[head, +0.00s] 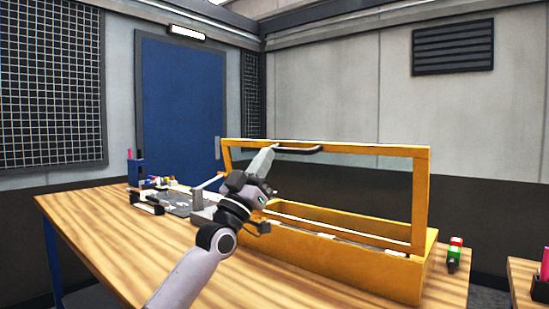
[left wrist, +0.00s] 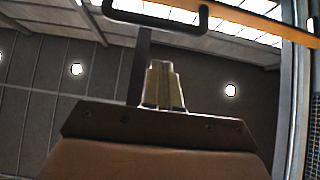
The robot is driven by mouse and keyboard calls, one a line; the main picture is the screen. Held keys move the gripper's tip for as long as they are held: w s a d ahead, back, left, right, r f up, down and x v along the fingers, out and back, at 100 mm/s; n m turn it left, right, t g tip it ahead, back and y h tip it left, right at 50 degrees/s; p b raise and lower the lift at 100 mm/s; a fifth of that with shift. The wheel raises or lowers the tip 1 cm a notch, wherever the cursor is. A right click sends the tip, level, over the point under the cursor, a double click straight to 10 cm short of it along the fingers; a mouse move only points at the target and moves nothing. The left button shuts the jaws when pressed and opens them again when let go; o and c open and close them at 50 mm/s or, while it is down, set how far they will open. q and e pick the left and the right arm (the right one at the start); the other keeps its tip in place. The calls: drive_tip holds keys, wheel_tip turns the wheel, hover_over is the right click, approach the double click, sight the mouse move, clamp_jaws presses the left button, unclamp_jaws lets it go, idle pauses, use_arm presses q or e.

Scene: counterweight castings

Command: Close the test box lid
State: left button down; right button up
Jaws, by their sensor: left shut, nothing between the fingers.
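The test box (head: 330,262) is a yellow-orange box on the wooden table. Its lid (head: 420,200) stands open, roughly upright, as a yellow frame around a clear pane. A dark bar handle (head: 300,150) sits at the lid's top edge. In the left wrist view the handle (left wrist: 155,18) and lid frame (left wrist: 265,22) cross the top. My left gripper (head: 270,150) points up in front of the lid, near the handle's left end. Its fingers (left wrist: 163,68) are shut and empty, with the handle beyond the tips. I cannot tell whether it touches the lid. My right gripper is not in view.
The wooden table (head: 110,230) is clear at its left front. Small parts and a dark tray (head: 148,203) lie at the back left. A red, white and green block stack (head: 454,254) stands right of the box. A second table (head: 525,275) edges in at right.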

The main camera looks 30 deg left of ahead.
use_arm(q)
drive_tip(key=shift+w+d, duration=0.15)
drive_tip(key=shift+w, duration=1.7)
